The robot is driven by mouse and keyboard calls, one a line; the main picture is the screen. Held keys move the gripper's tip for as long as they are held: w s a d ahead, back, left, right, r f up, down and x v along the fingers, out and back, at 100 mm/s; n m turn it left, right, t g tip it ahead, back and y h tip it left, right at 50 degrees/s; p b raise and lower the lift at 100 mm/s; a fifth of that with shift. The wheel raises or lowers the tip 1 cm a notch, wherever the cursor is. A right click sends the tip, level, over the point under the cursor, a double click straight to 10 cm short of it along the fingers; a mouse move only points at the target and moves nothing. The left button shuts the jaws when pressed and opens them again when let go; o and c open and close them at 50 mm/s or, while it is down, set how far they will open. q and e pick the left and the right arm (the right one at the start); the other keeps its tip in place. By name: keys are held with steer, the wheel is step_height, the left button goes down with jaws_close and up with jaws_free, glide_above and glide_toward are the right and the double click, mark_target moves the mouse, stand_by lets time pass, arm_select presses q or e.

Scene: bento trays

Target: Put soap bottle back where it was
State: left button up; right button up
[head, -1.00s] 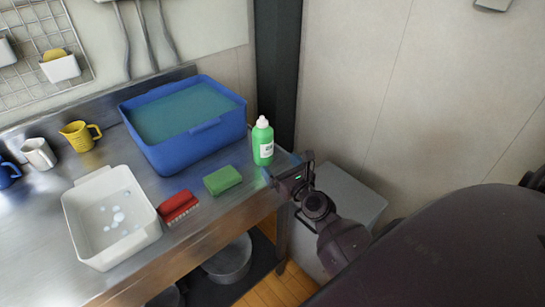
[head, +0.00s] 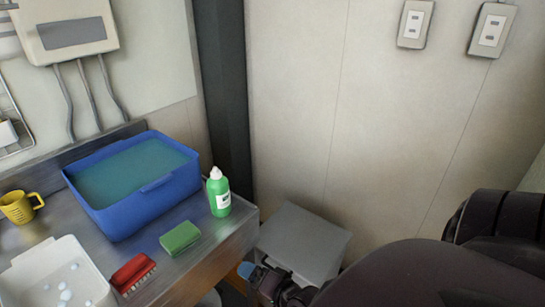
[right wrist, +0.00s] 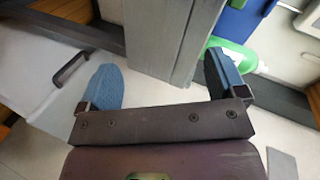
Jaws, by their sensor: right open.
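The green soap bottle (head: 219,193) with a white cap and white label stands upright on the steel counter (head: 208,250), near its right end beside the blue tub. My right gripper (head: 252,274) is low, past the counter's right edge, apart from the bottle; the lower frame edge cuts it off. In the right wrist view its blue fingertips (right wrist: 165,85) are spread apart with nothing held, and part of the green bottle (right wrist: 236,52) shows behind the right finger. My left gripper is not in view.
A blue tub (head: 118,212) of water stands at the back. A green sponge (head: 180,238), a red brush (head: 132,270), a white basin (head: 22,273) and a yellow mug (head: 18,207) are on the counter. A grey lidded bin (head: 303,240) stands by the wall.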

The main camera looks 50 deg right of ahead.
steer(key=s+a+f+n+g, duration=0.2)
steer(key=s+n, duration=0.6)
steer(key=n, duration=0.7)
step_height(320, 180, down, 2)
steer(key=shift+s+a+f, duration=0.2)
steer(key=shift+a, duration=0.35)
